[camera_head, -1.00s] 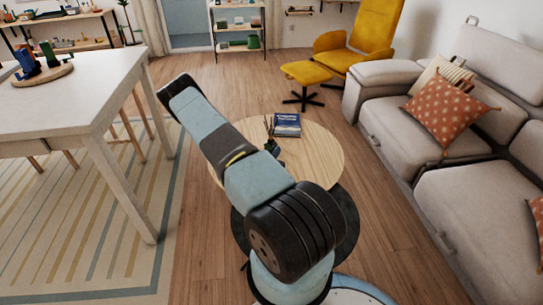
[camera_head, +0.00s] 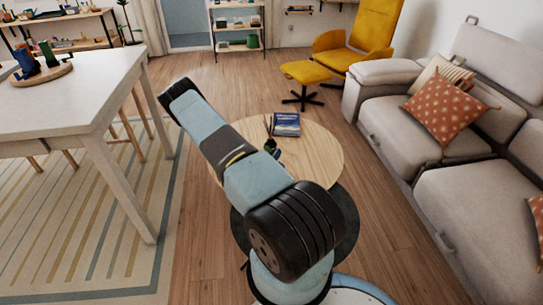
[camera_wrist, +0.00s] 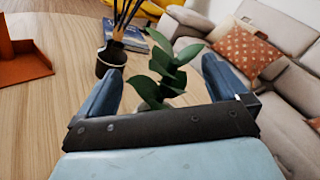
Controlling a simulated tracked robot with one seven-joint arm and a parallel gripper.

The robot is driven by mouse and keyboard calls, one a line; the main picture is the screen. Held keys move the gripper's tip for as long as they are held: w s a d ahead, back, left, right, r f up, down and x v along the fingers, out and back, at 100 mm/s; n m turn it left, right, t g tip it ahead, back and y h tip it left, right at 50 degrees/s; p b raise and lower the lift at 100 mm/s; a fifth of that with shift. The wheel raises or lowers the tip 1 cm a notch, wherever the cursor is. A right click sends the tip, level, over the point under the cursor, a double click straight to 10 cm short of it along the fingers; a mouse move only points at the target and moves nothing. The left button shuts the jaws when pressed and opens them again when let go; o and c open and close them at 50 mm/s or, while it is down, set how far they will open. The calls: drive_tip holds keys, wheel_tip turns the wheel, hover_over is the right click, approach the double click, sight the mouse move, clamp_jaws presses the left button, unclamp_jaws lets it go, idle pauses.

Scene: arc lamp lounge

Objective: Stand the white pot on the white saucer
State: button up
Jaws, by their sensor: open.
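In the wrist view, a plant with broad green leaves (camera_wrist: 165,72) rises between the two blue fingers of my gripper (camera_wrist: 162,67). The fingers are open, one on each side of the leaves. In the head view, only a bit of dark green (camera_head: 271,147) shows beside my arm, and my gripper is hidden behind the arm. I cannot make out the white saucer in either view.
The round wooden table (camera_head: 318,155) holds a book (camera_head: 286,124) and a dark bottle with sticks (camera_wrist: 110,60). An orange object (camera_wrist: 22,68) stands at left in the wrist view. A grey sofa (camera_head: 400,130) is right; a white table (camera_head: 70,100) is left.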

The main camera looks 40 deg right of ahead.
drive_tip(key=v, duration=1.1)
drive_tip(key=s+a+r+m+g+y, duration=0.25)
drive_tip(key=r+m+g, duration=0.5)
drive_tip(key=r, duration=0.85)
drive_tip(key=s+a+r+m+g+y, duration=0.1)
drive_tip(key=a+r+m+g, duration=0.25)
drive_tip(key=r+m, duration=0.95)
drive_tip(key=s+a+r+m+t+y, duration=0.3)
drive_tip(key=s+a+r, duration=0.3)
drive_tip(key=r, duration=0.3)
drive_tip(key=s+a+r+m+t+y, duration=0.3)
drive_tip(key=s+a+r+y, duration=0.2)
drive_tip(key=s+a+r, duration=0.2)
drive_tip(key=s+a+r+m+t+y, duration=0.3)
drive_tip(key=s+a+r+y, duration=0.2)
drive_tip(key=r, duration=0.6)
drive_tip(key=shift+s+a+r, duration=0.35)
drive_tip(key=shift+s+a, duration=0.75)
